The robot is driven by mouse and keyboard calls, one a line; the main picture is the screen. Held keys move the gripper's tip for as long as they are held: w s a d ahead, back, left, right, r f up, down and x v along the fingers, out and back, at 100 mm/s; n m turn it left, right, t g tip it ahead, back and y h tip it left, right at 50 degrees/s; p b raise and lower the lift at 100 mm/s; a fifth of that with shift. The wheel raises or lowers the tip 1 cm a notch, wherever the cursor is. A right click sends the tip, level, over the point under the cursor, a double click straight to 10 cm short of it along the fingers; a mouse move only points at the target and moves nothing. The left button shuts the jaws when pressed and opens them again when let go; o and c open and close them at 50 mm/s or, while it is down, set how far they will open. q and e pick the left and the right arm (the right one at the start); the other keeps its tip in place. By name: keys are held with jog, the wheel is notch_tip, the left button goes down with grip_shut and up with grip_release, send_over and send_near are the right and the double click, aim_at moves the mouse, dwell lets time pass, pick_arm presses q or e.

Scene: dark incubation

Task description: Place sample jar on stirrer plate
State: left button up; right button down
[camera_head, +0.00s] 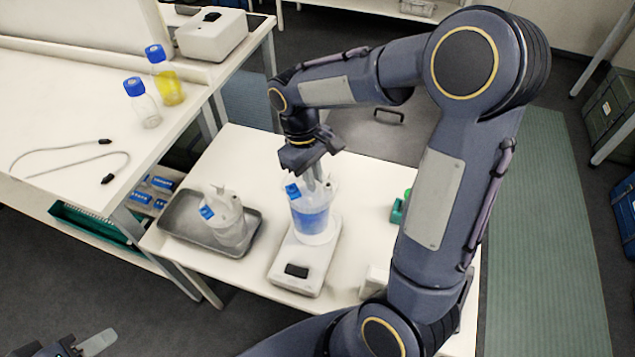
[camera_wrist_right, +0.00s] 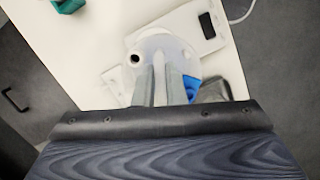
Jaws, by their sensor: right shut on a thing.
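The sample jar (camera_head: 310,212), a clear vessel with blue liquid and a blue cap, is upright over the round top of the white stirrer plate (camera_head: 291,268). Whether its base touches the plate I cannot tell. My right gripper (camera_head: 318,180) comes down from above and is shut on the jar's top. In the right wrist view, the two fingers (camera_wrist_right: 166,75) are close together at the jar's pale lid (camera_wrist_right: 155,47), and the stirrer plate (camera_wrist_right: 188,22) shows behind. My left gripper (camera_head: 88,345) is partly in view at the bottom left, away from the table and cut off by the edge.
A grey metal tray (camera_head: 178,236) left of the stirrer holds a similar clear jar (camera_head: 228,228) with a blue cap. A green item (camera_head: 398,210) stands to the right, near my right arm. The left bench holds two blue-capped bottles (camera_head: 165,82) and a cable (camera_head: 75,148).

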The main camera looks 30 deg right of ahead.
jog(key=shift+w+d+f, duration=0.15)
jog(key=shift+d+f, duration=0.45)
jog(key=shift+f, duration=0.05)
jog(key=shift+w+f, duration=0.1)
jog(key=shift+f, duration=1.7)
jog(key=c, duration=1.5)
grip_release()
jog(key=d+v, duration=0.1)
jog(key=v, duration=1)
jog(key=s+a+m+t+y, duration=0.2)
jog(key=s+t, duration=0.2)
jog(key=s, duration=0.5)
jog(key=s+a+m+t+y, duration=0.2)
jog(key=s+m+t, duration=0.1)
jog(key=s, duration=0.6)
jog(key=shift+a+r+t+y+b, duration=0.2)
jog(key=shift+a+t+y+b, duration=0.1)
jog(key=shift+t+b, duration=0.15)
